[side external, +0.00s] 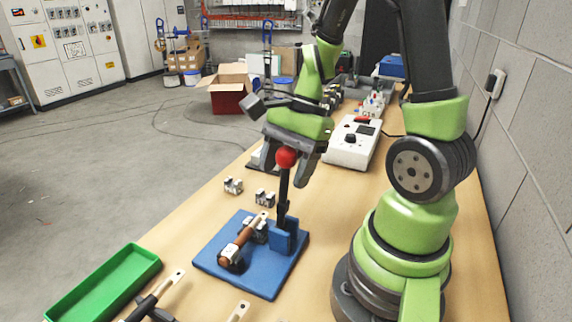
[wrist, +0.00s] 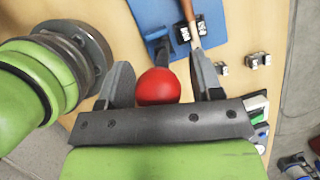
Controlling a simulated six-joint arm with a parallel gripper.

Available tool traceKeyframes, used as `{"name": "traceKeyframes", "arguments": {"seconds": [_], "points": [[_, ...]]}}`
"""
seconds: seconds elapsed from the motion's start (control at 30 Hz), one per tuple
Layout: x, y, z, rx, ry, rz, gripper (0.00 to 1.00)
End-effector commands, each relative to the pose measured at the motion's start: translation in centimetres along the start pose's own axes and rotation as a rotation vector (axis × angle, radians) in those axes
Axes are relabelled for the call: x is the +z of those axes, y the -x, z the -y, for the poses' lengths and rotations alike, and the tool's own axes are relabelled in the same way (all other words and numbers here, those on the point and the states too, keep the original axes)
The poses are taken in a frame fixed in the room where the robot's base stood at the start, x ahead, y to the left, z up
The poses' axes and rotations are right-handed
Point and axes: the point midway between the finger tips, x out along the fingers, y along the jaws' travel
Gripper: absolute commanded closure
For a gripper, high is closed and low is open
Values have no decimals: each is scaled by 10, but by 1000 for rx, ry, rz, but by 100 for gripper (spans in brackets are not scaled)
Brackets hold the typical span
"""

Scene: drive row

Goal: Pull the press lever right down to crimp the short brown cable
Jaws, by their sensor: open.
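The press is a blue base plate (side external: 235,262) with a dark lever (side external: 283,195) standing nearly upright and a red ball knob (side external: 287,157) on its top. The short brown cable (side external: 239,242) lies in the press, with a bare lug at its end. My gripper (side external: 285,178) is open, with its fingers on either side of the knob. In the wrist view the red knob (wrist: 158,87) sits between the two fingers, nearer the left one. Contact with the knob cannot be told.
A green tray (side external: 104,290) is at the front left, with other lugged cables (side external: 152,296) at the front edge. Small metal blocks (side external: 233,185) lie behind the press. A white box with a black dial (side external: 352,143) stands farther back. Bare table lies left of the press.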

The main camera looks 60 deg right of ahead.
Motion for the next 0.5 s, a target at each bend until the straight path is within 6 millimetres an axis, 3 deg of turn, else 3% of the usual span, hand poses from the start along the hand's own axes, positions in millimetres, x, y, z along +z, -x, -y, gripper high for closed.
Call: {"name": "traceKeyframes", "arguments": {"seconds": [0.03,0.27,0.5], "points": [[0,0,0,0,0,0,47],[0,0,0,0,0,0,100],[0,0,3,12,-2,-3,100]]}}
